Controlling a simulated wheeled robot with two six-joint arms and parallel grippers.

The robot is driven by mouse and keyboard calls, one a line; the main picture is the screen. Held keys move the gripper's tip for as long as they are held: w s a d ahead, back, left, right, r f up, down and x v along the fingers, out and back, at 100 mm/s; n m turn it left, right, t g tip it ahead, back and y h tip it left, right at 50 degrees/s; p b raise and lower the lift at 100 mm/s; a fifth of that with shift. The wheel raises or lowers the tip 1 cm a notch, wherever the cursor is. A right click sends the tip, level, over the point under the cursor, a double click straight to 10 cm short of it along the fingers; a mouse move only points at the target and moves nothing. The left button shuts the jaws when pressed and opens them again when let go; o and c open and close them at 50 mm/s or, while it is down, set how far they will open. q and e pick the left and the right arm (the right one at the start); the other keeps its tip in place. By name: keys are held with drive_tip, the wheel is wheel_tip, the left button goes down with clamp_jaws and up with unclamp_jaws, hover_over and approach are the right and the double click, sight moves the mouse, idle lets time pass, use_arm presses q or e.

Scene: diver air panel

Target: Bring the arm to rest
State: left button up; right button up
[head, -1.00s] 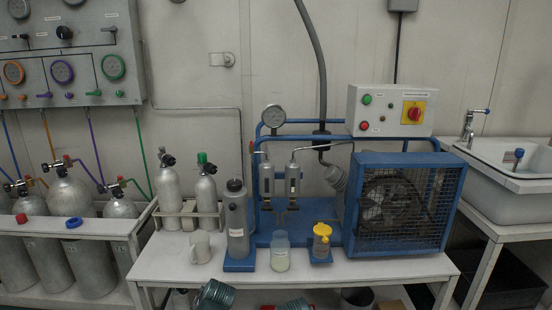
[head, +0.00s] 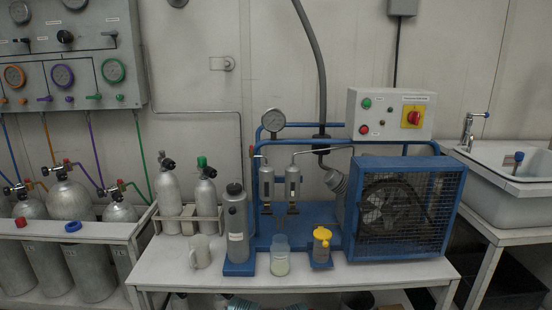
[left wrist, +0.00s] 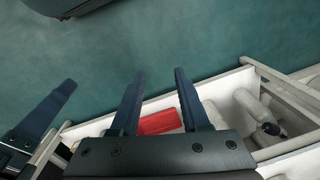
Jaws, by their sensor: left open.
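My left gripper (left wrist: 160,72) shows in the left wrist view with its two dark blue fingers spread apart and nothing between the tips. It hangs over the teal floor (left wrist: 215,35) beside a white-edged frame. One more dark blue finger (left wrist: 45,110) stands at the left of that view, seemingly from my right gripper; its partner is not visible. Neither arm shows in the head view.
A white bench (head: 180,270) carries a blue compressor (head: 403,205), a grey canister (head: 236,225), a jar (head: 280,256) and a mug (head: 200,251). A cylinder rack (head: 60,229) stands left, a sink (head: 500,190) right. A red object (left wrist: 160,122) lies behind my left fingers.

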use_arm(q)
wheel_tip(320, 180, up, 37)
drive_tip(key=s+d+p, duration=0.2)
drive_tip(key=p, duration=3.4)
drive_tip(key=shift+d+f+m, duration=0.15)
drive_tip(key=shift+d+m, duration=0.2)
drive_tip(key=shift+m, duration=0.05)
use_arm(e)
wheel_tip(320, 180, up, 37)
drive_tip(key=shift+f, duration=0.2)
use_arm(q)
drive_tip(key=shift+f, duration=0.1)
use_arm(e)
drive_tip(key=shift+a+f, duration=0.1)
